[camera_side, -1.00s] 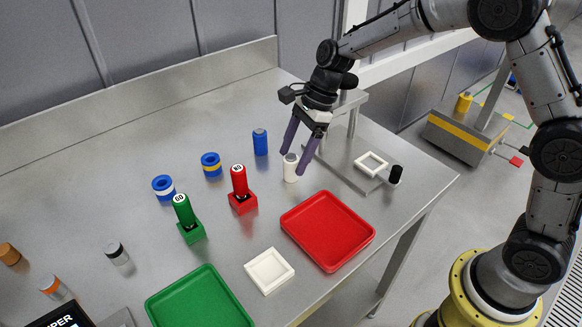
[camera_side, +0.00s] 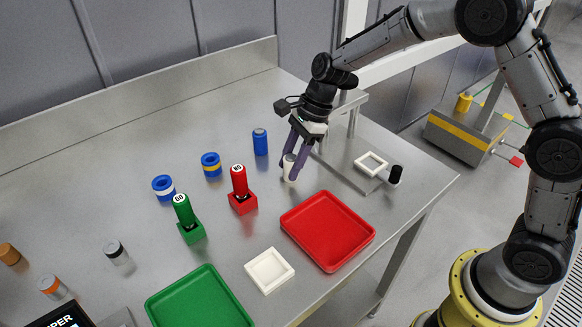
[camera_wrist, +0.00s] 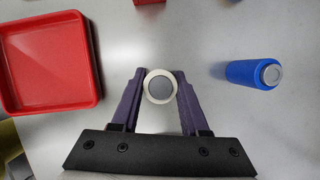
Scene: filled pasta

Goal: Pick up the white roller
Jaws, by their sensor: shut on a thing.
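The white roller (camera_side: 289,168) stands upright on the steel table in the side view, between the purple fingers of my gripper (camera_side: 293,174). In the wrist view I look down on the white roller's end (camera_wrist: 159,87), a white ring around a grey centre. The fingers of my gripper (camera_wrist: 158,92) press on it from both sides. My gripper is shut on the white roller. Its lower part is partly hidden by a finger in the side view, and I cannot tell whether it is clear of the table.
A blue roller (camera_side: 260,142) stands behind and to the left. A red tray (camera_side: 327,262) lies in front, with a red holder (camera_side: 242,205) to the left. A metal press stand with a white square frame (camera_side: 371,163) is close on the right. A green tray (camera_side: 200,301) lies farther left.

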